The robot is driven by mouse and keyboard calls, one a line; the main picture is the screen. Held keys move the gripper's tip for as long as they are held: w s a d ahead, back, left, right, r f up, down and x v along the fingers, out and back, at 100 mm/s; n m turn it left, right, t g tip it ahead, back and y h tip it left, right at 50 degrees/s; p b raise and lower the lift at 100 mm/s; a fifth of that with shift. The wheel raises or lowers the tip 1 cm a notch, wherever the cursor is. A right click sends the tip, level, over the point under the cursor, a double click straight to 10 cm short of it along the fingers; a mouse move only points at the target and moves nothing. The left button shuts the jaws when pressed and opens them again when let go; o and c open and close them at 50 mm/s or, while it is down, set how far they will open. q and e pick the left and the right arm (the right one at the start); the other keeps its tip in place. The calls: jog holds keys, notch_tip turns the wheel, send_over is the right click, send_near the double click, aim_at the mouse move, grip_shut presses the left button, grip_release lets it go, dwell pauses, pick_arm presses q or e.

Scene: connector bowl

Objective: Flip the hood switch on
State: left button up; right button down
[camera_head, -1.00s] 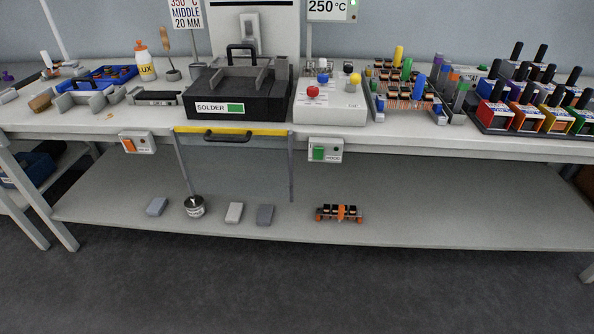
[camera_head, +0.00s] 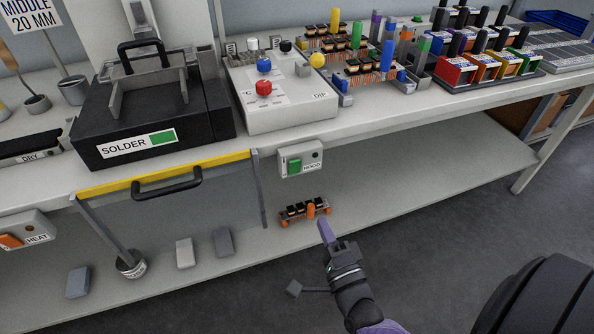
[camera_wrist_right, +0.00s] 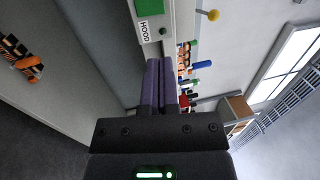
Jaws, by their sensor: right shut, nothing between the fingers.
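The hood switch is a small pale box (camera_head: 301,158) on the bench's front edge, with a green rocker (camera_head: 294,167) and the label HOOD. In the right wrist view the green rocker (camera_wrist_right: 122,5) is cut by the top edge, with the HOOD label (camera_wrist_right: 145,32) below it. My right gripper (camera_head: 322,222) has purple fingers and is shut and empty, below and right of the box in the head view. In the right wrist view its fingers (camera_wrist_right: 159,62) point toward the box, apparently apart from it. My left gripper is not in view.
The orange heat switch (camera_head: 12,241) is on the bench edge at far left. An orange-and-black part (camera_head: 305,211) lies on the lower shelf. The solder unit (camera_head: 150,110) stands above.

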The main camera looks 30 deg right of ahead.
aim_at(296, 164)
jog(key=b+x, duration=0.3)
jog(key=x, duration=0.9)
jog(key=shift+w+d, duration=0.1)
jog(key=shift+w, duration=0.2)
jog(key=shift+w+r, duration=0.15)
jog(key=shift+w, duration=0.25)
